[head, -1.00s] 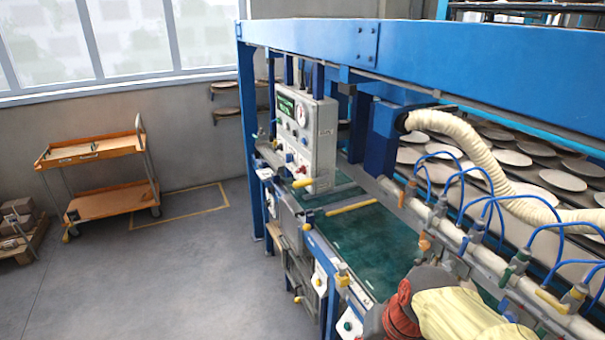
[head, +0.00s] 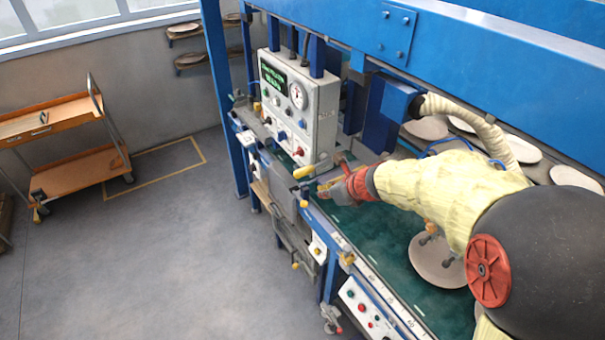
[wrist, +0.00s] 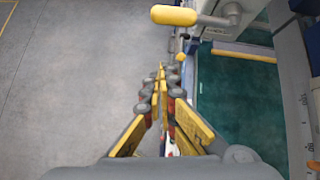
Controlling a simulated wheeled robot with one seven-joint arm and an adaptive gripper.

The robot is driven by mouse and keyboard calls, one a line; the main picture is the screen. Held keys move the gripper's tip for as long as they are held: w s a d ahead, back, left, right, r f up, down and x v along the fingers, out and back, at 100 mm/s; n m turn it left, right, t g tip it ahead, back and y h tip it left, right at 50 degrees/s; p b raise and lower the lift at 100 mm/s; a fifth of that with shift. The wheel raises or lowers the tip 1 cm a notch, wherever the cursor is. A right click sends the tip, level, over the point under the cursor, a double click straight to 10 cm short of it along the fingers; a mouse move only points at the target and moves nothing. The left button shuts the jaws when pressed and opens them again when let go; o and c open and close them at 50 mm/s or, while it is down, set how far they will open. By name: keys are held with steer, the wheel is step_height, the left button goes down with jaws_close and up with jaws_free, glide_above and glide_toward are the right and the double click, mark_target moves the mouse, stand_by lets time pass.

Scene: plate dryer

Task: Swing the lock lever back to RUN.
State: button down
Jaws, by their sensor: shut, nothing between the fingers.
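A lever with a thick yellow grip (head: 304,172) sticks out toward the aisle below the grey control box. In the wrist view its yellow grip (wrist: 173,16) lies across the top on a pale metal arm, pointing left. I take it as the lock lever; no RUN mark is legible. My gripper (head: 323,190) is just below and right of the grip in the head view. In the wrist view my gripper (wrist: 161,70) has its fingers together and empty, apart from the grip. A small yellow knob (wrist: 181,57) is close to the fingertips.
The grey control box (head: 300,115) with gauge and buttons stands behind the lever. A yellow bar (wrist: 243,56) lies over the green belt (wrist: 237,105). The blue frame beam (head: 450,50) runs above my arm. Open floor (head: 170,250) and an orange cart (head: 85,170) are left.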

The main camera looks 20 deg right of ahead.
mark_target(312, 166)
steer(key=shift+d+m, duration=0.25)
steer(key=shift+m, duration=0.75)
steer(key=shift+s+r, duration=0.1)
steer(key=shift+s, duration=0.05)
steer(key=b+x, duration=0.3)
steer(key=x, duration=0.8)
steer(key=r+p, duration=0.1)
steer(key=r, duration=0.1)
steer(key=w+r+p, duration=0.1)
steer(key=r, duration=0.1)
steer(key=shift+w+r, duration=0.1)
steer(key=shift+w, duration=0.05)
steer(key=shift+d+p, duration=0.15)
steer(key=shift+p, duration=0.15)
